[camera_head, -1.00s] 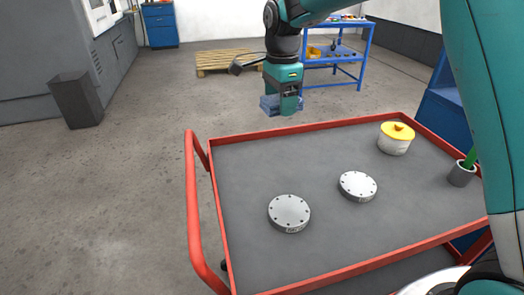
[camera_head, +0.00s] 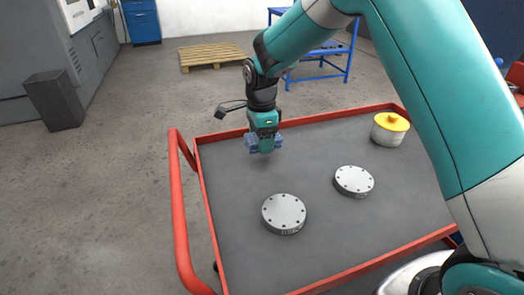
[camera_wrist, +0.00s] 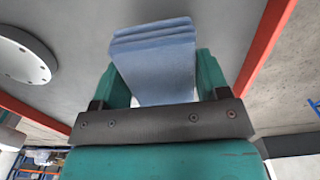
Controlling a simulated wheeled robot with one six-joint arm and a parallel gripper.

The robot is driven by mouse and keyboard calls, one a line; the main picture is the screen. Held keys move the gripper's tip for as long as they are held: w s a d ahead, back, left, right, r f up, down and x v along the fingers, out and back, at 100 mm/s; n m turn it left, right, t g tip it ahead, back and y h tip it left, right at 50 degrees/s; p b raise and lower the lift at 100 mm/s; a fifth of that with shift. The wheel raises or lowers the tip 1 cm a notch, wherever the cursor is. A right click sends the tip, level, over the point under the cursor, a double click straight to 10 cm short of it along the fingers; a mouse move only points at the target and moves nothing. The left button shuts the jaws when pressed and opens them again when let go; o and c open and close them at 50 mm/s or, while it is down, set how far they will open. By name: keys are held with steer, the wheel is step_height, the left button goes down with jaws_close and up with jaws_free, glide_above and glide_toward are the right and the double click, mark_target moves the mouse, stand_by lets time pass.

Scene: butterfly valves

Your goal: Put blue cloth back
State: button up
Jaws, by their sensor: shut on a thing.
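The blue cloth (camera_wrist: 155,62) is folded and sits between the two teal fingers of my gripper (camera_wrist: 155,85) in the wrist view. In the head view my gripper (camera_head: 265,145) points down, shut on the cloth (camera_head: 250,143), over the far left part of the cart's grey top (camera_head: 225,200). The cloth sticks out on both sides of the fingers. It appears to be held above the surface; the exact gap cannot be told.
Two grey metal discs with bolt holes (camera_head: 284,213) (camera_head: 354,181) lie on the cart. A white pot with a yellow lid (camera_head: 389,129) stands at its back right. A red rail (camera_head: 180,215) edges the cart. The top's left area is clear.

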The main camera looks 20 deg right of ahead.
mark_target(262, 158)
steer(key=shift+f, duration=2.15)
steer(key=shift+f, duration=0.15)
steer(key=o, duration=0.9)
step_height(262, 158, up, 12)
steer(key=shift+r, duration=0.1)
steer(key=s+a+r+n+y, duration=0.1)
steer(key=s+r+n, duration=0.1)
steer(key=s+n, duration=0.6)
steer(key=s+a+r+n+y, duration=0.1)
steer(key=s+a+r+n, duration=0.1)
steer(key=s+n, duration=0.6)
steer(key=s+a+r+n+y, duration=0.1)
steer(key=s+r+n+y, duration=0.1)
steer(key=s+n, duration=0.7)
steer(key=s+r, duration=0.1)
steer(key=s, duration=0.6)
steer(key=shift+a+r, duration=0.15)
